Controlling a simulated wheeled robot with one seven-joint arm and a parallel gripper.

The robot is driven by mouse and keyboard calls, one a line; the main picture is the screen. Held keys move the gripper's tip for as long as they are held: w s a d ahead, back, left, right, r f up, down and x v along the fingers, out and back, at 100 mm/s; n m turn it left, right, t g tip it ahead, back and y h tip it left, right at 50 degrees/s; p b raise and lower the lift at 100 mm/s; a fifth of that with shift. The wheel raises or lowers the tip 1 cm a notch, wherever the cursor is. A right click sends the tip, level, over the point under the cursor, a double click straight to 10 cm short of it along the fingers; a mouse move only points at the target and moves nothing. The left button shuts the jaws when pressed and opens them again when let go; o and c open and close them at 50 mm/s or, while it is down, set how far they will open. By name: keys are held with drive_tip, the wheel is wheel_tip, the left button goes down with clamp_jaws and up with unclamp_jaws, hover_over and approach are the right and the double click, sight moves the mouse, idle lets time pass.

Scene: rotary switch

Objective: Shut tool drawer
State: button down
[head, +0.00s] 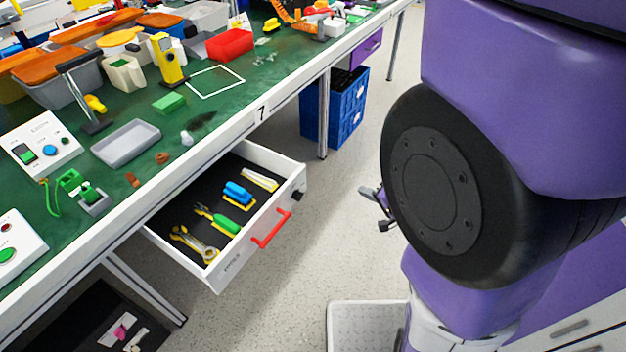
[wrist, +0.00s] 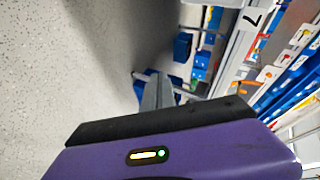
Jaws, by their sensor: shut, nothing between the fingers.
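The tool drawer (head: 225,258) is white with a black lining and stands pulled out from under the front edge of the green-topped workbench. It has a red handle (head: 271,229) on its front. Inside lie a yellow wrench, a green-handled screwdriver (head: 226,224), a blue tool and a pale tool. In the head view, my gripper (head: 380,208) shows only partly, behind my arm, right of the drawer and apart from it. In the wrist view, its fingers (wrist: 157,92) are together with nothing between them. The drawer cannot be made out in the wrist view.
The workbench (head: 215,130) carries bins, a grey tray (head: 126,143), switches and small parts. Blue crates (head: 335,105) stand under it beside a leg. A purple drawer (head: 366,48) sits farther along. The floor between the drawer and my arm is clear.

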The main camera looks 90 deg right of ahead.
wheel_tip(320, 180, up, 3)
drive_tip(key=w+m+t, duration=0.1)
drive_tip(key=t, duration=0.3)
drive_tip(key=n+t, duration=0.2)
drive_tip(key=t, duration=0.2)
approach(304, 169)
drive_tip(key=shift+y, duration=0.3)
drive_tip(key=p+x, duration=0.1)
drive_tip(key=x, duration=0.6)
drive_tip(key=shift+s+r, duration=0.1)
drive_tip(key=shift+r, duration=0.05)
drive_tip(key=shift+d, duration=0.1)
drive_tip(key=b+x, duration=0.9)
drive_tip(key=x, duration=1.4)
drive_tip(key=shift+w+d, duration=0.1)
drive_tip(key=shift+w, duration=0.4)
drive_tip(key=shift+w+r, duration=0.1)
drive_tip(key=shift+w, duration=0.05)
drive_tip(key=shift+w, duration=0.15)
